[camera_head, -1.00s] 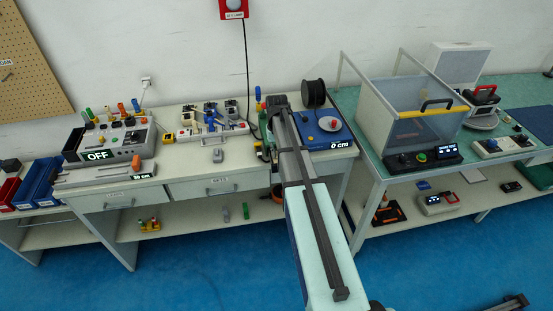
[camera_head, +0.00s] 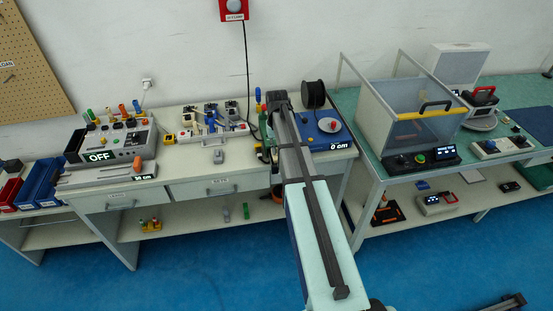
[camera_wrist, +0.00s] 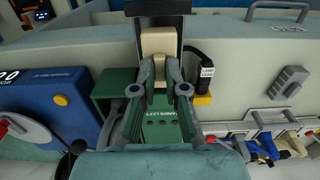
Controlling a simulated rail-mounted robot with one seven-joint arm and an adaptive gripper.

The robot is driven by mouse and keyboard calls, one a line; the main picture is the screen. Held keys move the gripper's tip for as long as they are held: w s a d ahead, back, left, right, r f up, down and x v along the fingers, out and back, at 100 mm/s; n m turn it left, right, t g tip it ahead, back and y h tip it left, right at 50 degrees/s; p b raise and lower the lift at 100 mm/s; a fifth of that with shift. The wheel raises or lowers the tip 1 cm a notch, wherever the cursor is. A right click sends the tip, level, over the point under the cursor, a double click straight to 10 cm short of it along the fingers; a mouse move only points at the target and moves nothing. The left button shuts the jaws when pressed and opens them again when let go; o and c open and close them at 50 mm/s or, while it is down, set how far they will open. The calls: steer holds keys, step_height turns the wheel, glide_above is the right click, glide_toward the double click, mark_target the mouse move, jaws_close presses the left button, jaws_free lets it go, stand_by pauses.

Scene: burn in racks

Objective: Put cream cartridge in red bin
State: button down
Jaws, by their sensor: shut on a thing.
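The cream cartridge (camera_wrist: 157,42) is a small pale block in the wrist view. My gripper (camera_wrist: 160,88) is shut on it, with a grey finger on each side. A green fixture (camera_wrist: 160,128) with white lettering lies just beyond and below the fingers; whether the cartridge touches it I cannot tell. In the head view my arm covers most of this spot, and the cartridge cannot be made out. The red bin (camera_head: 9,191) stands at the far left edge of the head view, partly cut off, far from my gripper.
Blue bins (camera_head: 38,184) stand beside the red bin. A grey device showing OFF (camera_head: 108,143) and a power strip (camera_head: 205,131) are on the bench left of my arm. A blue spool device (camera_head: 325,130) is close to its right. A black labelled post (camera_wrist: 202,68) stands near the fingers.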

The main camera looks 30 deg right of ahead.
steer(key=shift+r+p, duration=0.55)
steer(key=shift+r, duration=0.65)
steer(key=s+a+r+n, duration=0.1)
steer(key=s+a+r, duration=0.1)
steer(key=a, duration=0.5)
steer(key=s+a+r+n, duration=0.1)
steer(key=s+a+r, duration=0.2)
steer(key=s+a, duration=0.2)
steer(key=s+a+r+n, duration=0.1)
steer(key=s+a, duration=0.3)
steer(key=a, duration=0.4)
steer(key=shift+s+a+r, duration=0.25)
steer(key=shift+a+r, duration=0.15)
steer(key=shift+r, duration=0.3)
